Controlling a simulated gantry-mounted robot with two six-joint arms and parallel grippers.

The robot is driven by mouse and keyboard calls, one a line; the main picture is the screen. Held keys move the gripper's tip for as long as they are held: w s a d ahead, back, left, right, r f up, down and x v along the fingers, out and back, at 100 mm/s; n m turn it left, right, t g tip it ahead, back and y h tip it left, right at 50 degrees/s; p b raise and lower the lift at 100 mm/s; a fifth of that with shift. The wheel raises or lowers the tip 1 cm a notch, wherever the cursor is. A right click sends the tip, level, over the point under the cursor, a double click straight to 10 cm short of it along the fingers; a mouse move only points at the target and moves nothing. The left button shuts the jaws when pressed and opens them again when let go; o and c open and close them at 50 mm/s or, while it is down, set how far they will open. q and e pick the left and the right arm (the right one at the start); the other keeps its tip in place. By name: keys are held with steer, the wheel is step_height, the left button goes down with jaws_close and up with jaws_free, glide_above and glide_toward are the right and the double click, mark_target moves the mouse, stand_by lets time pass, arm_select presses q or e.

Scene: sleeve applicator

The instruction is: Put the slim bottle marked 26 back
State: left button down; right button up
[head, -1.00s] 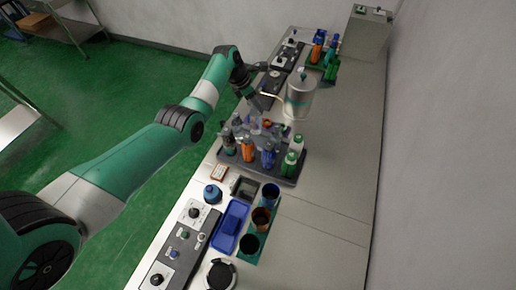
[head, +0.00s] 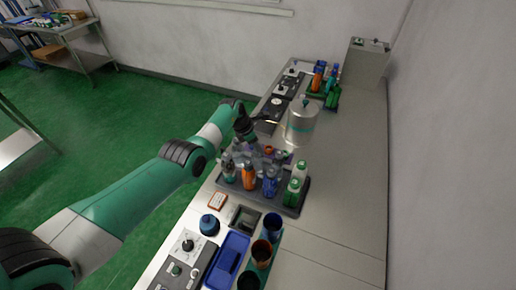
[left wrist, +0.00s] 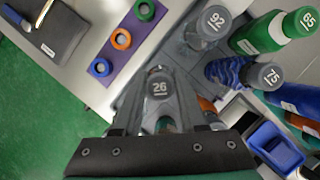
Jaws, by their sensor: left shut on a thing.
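My left gripper (left wrist: 160,112) is shut on the slim bottle marked 26 (left wrist: 158,84), whose grey cap shows in the left wrist view. In the head view my left gripper (head: 247,146) is at the far left side of the dark bottle rack (head: 289,208). The held bottle is hard to make out there among clear bottles. The left wrist view also shows caps marked 92 (left wrist: 212,22), 75 (left wrist: 266,75) and 65 (left wrist: 300,20) close beside it. Whether bottle 26 touches the rack cannot be told. My right gripper is not in view.
The rack holds an orange bottle (head: 248,178), a blue one (head: 270,182) and green ones (head: 292,192). A metal canister (head: 302,122) stands behind it. A blue tray (head: 228,262) and cups (head: 262,252) lie in front. The bench right of the rack is clear.

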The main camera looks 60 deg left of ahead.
arm_select(q)
steer(key=shift+f, duration=0.1)
steer(key=shift+c, duration=2.3)
jaws_free()
steer(key=p+v, duration=0.1)
steer(key=v, duration=0.1)
steer(key=p+v, duration=0.4)
steer(key=shift+w, duration=0.25)
steer(key=p+v, duration=0.2)
steer(key=v, duration=0.4)
steer(key=shift+s, duration=0.2)
steer(key=shift+w+r, duration=0.1)
steer(key=shift+r, duration=0.15)
